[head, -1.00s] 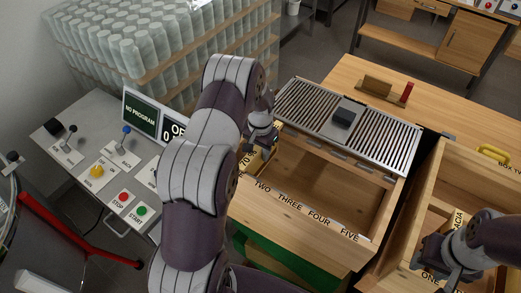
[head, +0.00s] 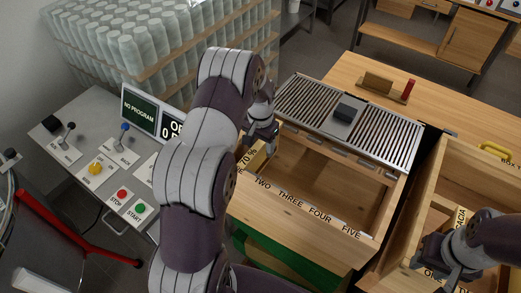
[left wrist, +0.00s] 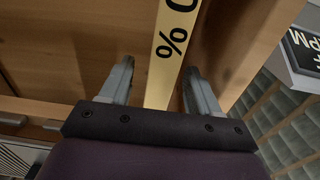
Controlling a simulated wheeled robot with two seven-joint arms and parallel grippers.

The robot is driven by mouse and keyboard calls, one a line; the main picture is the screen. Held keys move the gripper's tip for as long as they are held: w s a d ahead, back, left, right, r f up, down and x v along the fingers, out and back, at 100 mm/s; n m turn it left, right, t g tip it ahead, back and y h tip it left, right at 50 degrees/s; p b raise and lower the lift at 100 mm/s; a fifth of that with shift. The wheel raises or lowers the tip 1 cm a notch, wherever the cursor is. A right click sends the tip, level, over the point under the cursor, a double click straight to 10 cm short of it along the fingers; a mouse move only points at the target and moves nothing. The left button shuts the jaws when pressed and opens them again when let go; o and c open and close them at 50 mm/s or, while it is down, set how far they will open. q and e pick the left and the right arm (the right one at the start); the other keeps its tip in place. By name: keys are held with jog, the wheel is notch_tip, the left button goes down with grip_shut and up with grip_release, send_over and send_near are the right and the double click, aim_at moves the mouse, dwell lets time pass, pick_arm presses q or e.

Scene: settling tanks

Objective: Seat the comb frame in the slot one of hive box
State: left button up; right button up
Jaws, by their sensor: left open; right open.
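The comb frame (head: 257,157), a pale top bar with "70 %" on it, sits at the left end of the hive box (head: 310,222), near the slot labels TWO to FIVE; label ONE is hidden by my left arm. My left gripper (head: 267,142) is open at the frame's far end. In the left wrist view the frame's bar (left wrist: 170,50) runs between the open fingertips (left wrist: 158,80), with gaps on both sides. Whether it is fully seated is hard to tell. My right gripper (head: 440,272) is open at the second box, by a bar reading "ACIA" (head: 460,220).
The second wooden box (head: 430,185) stands at the right. A control panel (head: 95,165) with levers and buttons stands at the left. The hive box's other slots look empty.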

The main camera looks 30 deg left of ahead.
pick_arm(q)
notch_tip(320, 180, up, 7)
jog(key=shift+b, duration=0.95)
jog(key=shift+r+p, duration=0.35)
jog(key=shift+r, duration=1.35)
